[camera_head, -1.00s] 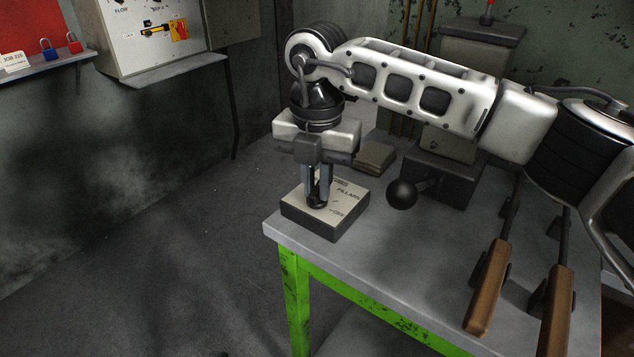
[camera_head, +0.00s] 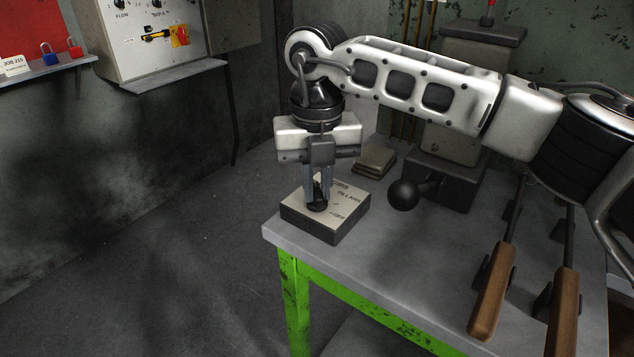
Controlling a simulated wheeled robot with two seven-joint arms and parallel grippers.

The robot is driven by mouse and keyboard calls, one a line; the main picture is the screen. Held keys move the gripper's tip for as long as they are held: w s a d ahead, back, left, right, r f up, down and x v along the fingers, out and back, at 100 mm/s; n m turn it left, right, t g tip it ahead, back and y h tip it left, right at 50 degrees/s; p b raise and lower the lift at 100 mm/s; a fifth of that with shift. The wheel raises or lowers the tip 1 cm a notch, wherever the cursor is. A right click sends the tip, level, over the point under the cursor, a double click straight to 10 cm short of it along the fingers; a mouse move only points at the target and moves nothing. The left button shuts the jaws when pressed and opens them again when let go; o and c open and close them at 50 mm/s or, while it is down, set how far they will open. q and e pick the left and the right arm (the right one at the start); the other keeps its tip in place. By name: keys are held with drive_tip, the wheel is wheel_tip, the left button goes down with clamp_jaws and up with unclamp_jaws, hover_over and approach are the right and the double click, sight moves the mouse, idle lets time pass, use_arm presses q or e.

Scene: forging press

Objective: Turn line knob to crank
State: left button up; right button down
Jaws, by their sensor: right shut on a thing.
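The line knob (camera_head: 316,206) is a small black knob on top of a low box (camera_head: 338,225) with a pale, lettered top plate, at the near left corner of the table. "PILLARS" and "OFF" can be read on the plate; other lettering is partly hidden by my fingers. My right gripper (camera_head: 317,197) points straight down from above and is shut on the knob. Which mark the knob points to is hidden. My left gripper is not in view.
The grey table (camera_head: 400,275) has green legs. A black ball-ended lever (camera_head: 403,195) stands right of the box, by a press-like machine (camera_head: 455,150). Wooden-handled tools (camera_head: 491,290) lie at the right. A wall panel (camera_head: 150,45) and padlocks (camera_head: 50,55) are at upper left.

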sight(317, 191)
drive_tip(key=shift+r, duration=0.15)
drive_tip(key=c, duration=1.4)
unclamp_jaws()
drive_tip(key=shift+c, duration=0.2)
use_arm(q)
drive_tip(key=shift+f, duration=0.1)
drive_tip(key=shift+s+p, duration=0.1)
drive_tip(key=shift+p, duration=0.35)
use_arm(e)
wheel_tip(317, 191, up, 16)
